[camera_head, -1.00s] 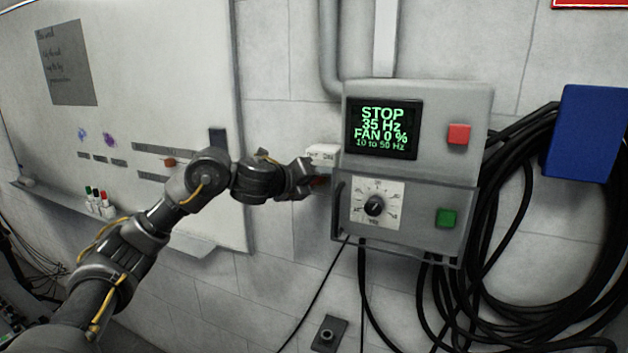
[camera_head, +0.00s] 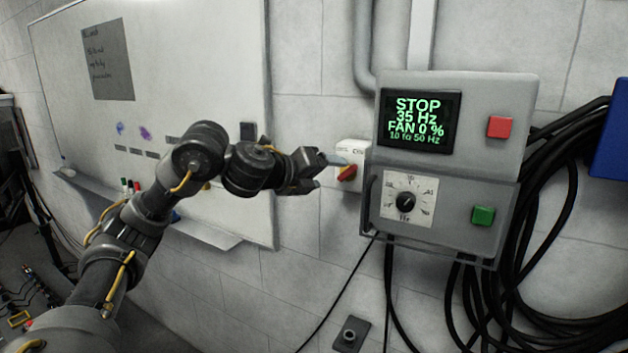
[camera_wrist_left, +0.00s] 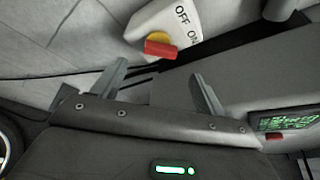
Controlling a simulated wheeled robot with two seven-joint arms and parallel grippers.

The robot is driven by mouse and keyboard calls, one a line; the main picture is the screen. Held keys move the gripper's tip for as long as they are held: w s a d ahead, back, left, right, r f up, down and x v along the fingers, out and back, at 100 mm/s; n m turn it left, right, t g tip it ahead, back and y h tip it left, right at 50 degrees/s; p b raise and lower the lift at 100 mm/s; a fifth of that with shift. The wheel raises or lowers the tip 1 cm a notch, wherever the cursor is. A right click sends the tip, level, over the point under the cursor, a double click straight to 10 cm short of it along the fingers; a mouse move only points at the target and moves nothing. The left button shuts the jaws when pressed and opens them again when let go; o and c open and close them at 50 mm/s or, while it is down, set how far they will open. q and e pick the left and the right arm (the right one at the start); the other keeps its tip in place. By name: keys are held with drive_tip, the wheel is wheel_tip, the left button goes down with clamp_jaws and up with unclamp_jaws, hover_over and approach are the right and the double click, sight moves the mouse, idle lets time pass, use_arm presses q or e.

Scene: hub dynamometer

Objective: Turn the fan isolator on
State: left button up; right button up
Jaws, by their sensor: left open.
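The fan isolator is a pale box (camera_head: 351,152) on the wall, left of the grey control box. It carries OFF and ON lettering and a red handle (camera_head: 348,173) on a yellow base. In the left wrist view the red handle (camera_wrist_left: 160,49) lies beyond the fingers, below the lettering; I cannot tell which mark it is set to. My left gripper (camera_head: 332,173) is open and empty, just left of the handle. In the left wrist view its two fingers (camera_wrist_left: 160,72) are spread, with no clear contact on the handle. My right gripper is not in view.
The grey control box (camera_head: 450,95) shows STOP, 35 Hz, FAN 0 %. It has a red button (camera_head: 499,127), a green button (camera_head: 483,215) and a dial (camera_head: 406,202). Black cables (camera_head: 545,190) hang at right. A whiteboard (camera_head: 200,70) with a ledge is at left.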

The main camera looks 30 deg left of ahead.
use_arm(q)
drive_tip(key=shift+b+v, duration=0.3)
drive_tip(key=shift+v, duration=1.3)
drive_tip(key=shift+f, duration=0.1)
